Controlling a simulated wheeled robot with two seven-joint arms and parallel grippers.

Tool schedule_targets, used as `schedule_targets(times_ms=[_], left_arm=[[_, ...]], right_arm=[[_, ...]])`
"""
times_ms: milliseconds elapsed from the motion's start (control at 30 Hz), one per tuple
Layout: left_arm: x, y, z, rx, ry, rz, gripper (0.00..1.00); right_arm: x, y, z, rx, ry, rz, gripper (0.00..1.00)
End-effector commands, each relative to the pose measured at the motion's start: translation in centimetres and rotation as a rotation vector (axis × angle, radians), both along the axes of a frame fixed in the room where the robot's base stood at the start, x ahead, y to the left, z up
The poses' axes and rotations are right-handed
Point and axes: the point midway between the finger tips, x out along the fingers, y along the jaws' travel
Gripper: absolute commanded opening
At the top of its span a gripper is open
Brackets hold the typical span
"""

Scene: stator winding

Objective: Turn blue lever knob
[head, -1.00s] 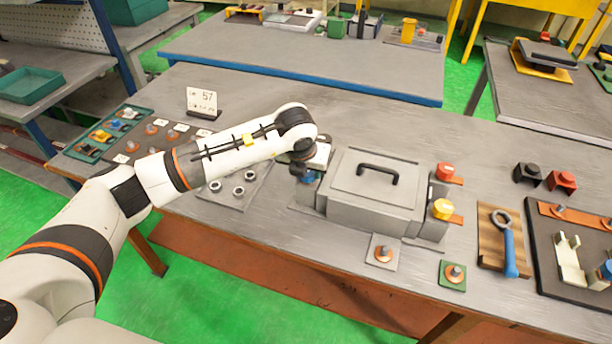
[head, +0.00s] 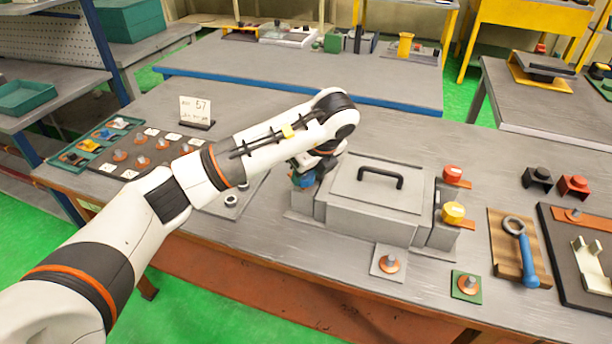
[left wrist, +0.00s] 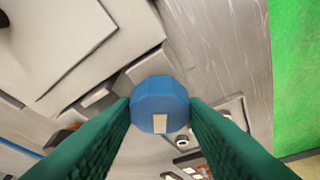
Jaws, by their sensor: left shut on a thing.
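The blue lever knob (left wrist: 160,104) shows in the left wrist view as a faceted blue knob with a pale mark on its face. My left gripper (left wrist: 160,112) is shut on it, with one green finger on each side. In the head view the blue knob (head: 303,179) is partly hidden under my left gripper (head: 308,168), at the left end of the grey box (head: 350,220) with a black handle. My right gripper is not in view.
Red (head: 452,174) and yellow (head: 453,212) knobs sit at the box's right end. A blue-handled wrench (head: 527,255) lies on a wooden board farther right. A number card (head: 196,110) stands at the back left. The tabletop behind the box is clear.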

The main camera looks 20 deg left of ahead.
Motion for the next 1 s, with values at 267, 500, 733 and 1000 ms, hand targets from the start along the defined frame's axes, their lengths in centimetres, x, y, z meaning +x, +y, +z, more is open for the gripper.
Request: schedule_targets(times_ms=[267,500,733,1000], left_arm=[[-0.2,-0.2,-0.4,0.003,0.017,0.243,0.17],[-0.1,-0.2,-0.5,0.004,0.017,0.405,0.17],[0.0,-0.2,-0.6,0.003,0.015,0.497,0.17],[0.0,-0.2,-0.7,0.002,0.015,0.532,0.17]], right_arm=[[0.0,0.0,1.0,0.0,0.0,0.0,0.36],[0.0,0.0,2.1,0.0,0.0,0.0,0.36],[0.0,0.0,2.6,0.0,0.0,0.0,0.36],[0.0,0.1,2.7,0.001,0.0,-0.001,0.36]])
